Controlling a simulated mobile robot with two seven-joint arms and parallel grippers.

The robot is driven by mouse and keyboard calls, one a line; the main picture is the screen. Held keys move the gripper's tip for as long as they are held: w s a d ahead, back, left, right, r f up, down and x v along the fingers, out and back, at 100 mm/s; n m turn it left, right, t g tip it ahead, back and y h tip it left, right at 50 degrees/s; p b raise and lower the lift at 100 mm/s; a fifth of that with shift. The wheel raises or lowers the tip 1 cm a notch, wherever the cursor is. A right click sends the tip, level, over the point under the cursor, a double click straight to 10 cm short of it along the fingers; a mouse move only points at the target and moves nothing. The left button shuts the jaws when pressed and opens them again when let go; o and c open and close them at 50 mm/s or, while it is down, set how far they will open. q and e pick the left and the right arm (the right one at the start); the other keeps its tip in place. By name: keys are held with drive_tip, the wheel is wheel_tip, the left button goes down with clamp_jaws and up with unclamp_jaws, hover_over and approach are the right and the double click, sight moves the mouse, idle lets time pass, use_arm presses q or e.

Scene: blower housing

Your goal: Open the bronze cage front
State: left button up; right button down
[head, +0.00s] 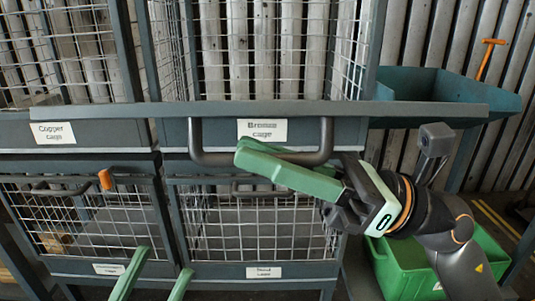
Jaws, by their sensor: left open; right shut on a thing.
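The bronze cage (262,130) stands in the upper middle of the head view, with a white label on its dark grey front rail. A dark U-shaped handle (222,158) sits just below the label. My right gripper (247,151) comes in from the right, its green fingers shut on this handle and lying across its right part. The fingers hide part of the bar. My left gripper (166,260) is at the bottom edge, open and empty, below and left of the handle. Wire mesh shows above the rail; I cannot tell how far the front stands open.
The copper cage (53,133) adjoins on the left. Below are mesh cages, one with an orange latch (105,180), another with a white label (264,272). A teal bin (440,95) stands at the right, and a green crate (400,276) lies below my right arm.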

drive_tip(key=c, duration=0.8)
unclamp_jaws()
drive_tip(key=shift+c, duration=0.2)
drive_tip(key=shift+w+d+f, duration=0.1)
drive_tip(key=shift+d+f, duration=0.1)
drive_tip(key=shift+d, duration=0.3)
drive_tip(key=b+v, duration=0.1)
drive_tip(key=v, duration=1)
drive_tip(key=shift+d, duration=0.25)
drive_tip(key=shift+f, duration=0.1)
